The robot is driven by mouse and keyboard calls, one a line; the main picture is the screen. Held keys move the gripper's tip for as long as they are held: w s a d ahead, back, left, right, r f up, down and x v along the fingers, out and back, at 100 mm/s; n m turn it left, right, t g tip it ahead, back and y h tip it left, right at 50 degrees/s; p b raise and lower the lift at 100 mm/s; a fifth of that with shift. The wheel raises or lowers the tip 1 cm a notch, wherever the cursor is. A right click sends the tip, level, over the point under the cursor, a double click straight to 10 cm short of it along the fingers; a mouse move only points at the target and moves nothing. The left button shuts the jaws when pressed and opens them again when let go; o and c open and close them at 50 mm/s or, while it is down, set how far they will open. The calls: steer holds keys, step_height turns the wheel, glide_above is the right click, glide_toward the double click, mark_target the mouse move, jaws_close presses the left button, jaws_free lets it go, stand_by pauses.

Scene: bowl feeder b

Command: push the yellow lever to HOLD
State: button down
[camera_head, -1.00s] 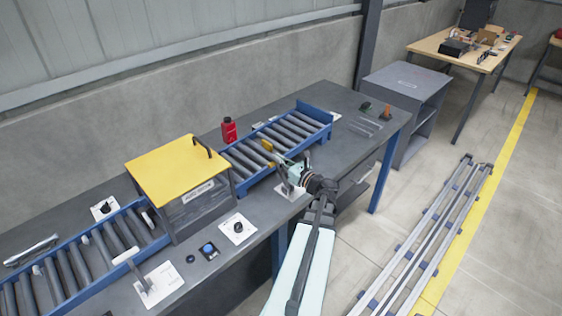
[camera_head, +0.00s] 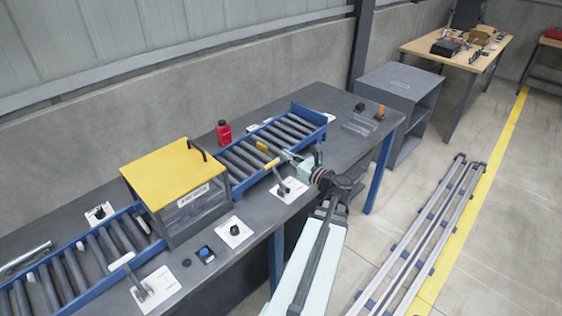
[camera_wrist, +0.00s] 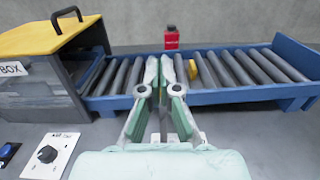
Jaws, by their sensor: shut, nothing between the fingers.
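The yellow lever (camera_head: 272,164) shows in the head view as a short yellow grip on a dark arm. It rises from a white plate (camera_head: 293,188) at the front edge of the table, beside the roller conveyor. The lettering on the plate is too small to read, so I cannot tell which mark the lever is at. My gripper (camera_head: 286,154) is shut and empty, just right of the yellow grip; I cannot tell whether they touch. In the wrist view my gripper's fingers (camera_wrist: 166,64) point at the conveyor, and white plate parts show behind them. The lever is not clearly visible there.
The roller conveyor (camera_head: 228,170) has a blue frame and a yellow piece (camera_head: 261,146) on it. A red bottle (camera_head: 223,133) stands behind it. A yellow-lidded box (camera_head: 170,172) and a knob plate (camera_head: 235,232) lie left.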

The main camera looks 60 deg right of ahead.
steer(key=shift+s+a+r+b, duration=0.25)
steer(key=shift+s+a+r, duration=0.05)
steer(key=shift+s+r, duration=0.65)
steer(key=shift+s+a+r+b, duration=0.2)
steer(key=shift+s+a+r, duration=0.05)
steer(key=shift+s+r, duration=0.7)
steer(key=shift+w, duration=0.1)
